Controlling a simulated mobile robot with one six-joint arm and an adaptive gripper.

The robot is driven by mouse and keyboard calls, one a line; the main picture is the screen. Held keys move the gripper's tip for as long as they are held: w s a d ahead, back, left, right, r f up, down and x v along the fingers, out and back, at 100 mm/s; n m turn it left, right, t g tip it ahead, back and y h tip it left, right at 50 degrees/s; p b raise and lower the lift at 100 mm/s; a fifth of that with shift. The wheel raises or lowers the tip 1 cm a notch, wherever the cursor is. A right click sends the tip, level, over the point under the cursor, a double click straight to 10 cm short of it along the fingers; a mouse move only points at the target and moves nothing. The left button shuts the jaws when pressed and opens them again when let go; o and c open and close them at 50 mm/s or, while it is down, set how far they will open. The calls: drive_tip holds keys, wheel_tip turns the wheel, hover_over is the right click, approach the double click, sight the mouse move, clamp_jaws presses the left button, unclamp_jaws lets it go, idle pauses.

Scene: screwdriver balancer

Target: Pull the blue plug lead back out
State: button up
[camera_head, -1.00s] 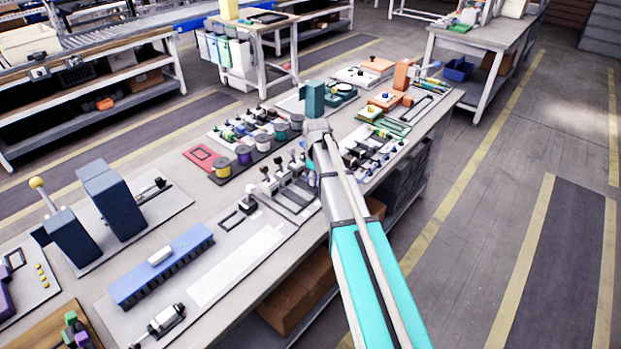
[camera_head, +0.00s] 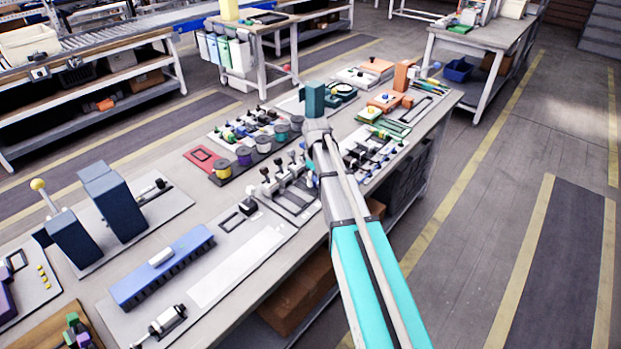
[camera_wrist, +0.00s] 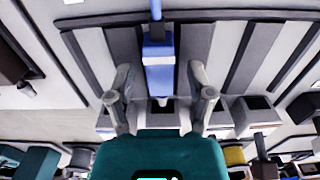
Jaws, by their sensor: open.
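The blue plug (camera_wrist: 158,76) shows at the upper middle of the wrist view, with its blue lead (camera_wrist: 156,12) running up out of the picture. The plug lies along a grey strip of a panel with dark and light bands (camera_wrist: 205,45). My gripper (camera_wrist: 160,97) is open, with one grey finger on each side of the plug's lower end. Gaps show between the plug and both fingers. Whether the plug's tip sits in a socket is unclear. In the head view my arm hides the fingers and I cannot make out this plug.
Dark and grey block-like parts (camera_wrist: 247,112) stand close to the right finger. In the head view the bench (camera_head: 262,226) is crowded with boards, including coloured spools (camera_head: 244,156) and a blue ribbed block (camera_head: 162,265). The aisle floor (camera_head: 470,240) to the right is clear.

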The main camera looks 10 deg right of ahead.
drive_tip(key=shift+r+p, duration=2.95)
drive_tip(key=shift+r, duration=0.3)
